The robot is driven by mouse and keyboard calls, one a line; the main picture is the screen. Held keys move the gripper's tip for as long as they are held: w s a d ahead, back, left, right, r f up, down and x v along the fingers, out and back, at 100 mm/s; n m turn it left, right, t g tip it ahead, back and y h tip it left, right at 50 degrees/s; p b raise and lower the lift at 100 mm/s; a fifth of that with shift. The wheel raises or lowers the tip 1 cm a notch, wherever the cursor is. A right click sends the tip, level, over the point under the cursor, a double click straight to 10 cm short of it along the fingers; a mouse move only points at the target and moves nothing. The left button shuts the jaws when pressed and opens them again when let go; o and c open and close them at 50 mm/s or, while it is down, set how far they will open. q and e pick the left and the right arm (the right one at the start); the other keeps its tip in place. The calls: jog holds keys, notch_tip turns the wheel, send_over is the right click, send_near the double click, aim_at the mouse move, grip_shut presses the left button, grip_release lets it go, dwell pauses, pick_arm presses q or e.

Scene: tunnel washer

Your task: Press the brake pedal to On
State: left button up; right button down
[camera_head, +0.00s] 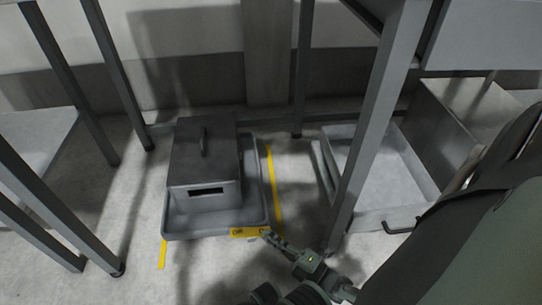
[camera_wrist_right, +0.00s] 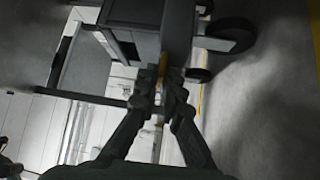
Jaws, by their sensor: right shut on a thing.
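A grey cart (camera_head: 216,222) with a low tray-like deck stands on the floor. A yellow piece with small dark marks (camera_head: 245,232), seemingly the brake pedal, sits at its front right edge; the marks are too small to read. My right gripper (camera_head: 267,235) reaches to its right end. In the right wrist view, the fingertips (camera_wrist_right: 166,82) are closed together around a narrow yellow part (camera_wrist_right: 162,64) below the cart body. The fingers hide much of that part, so I cannot tell its tilt. My left gripper is not in view.
A grey metal box (camera_head: 205,165) with a top handle sits on the cart. Yellow floor tape (camera_head: 272,180) runs beside it. Metal table legs (camera_head: 370,125) stand to the right, near my right arm, and others (camera_head: 70,215) to the left. A caster wheel (camera_wrist_right: 232,35) shows under the cart.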

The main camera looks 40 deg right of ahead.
jog(key=shift+f, duration=0.1)
dwell(0.3)
jog(key=c, duration=1.7)
grip_release()
jog(key=v, duration=1.2)
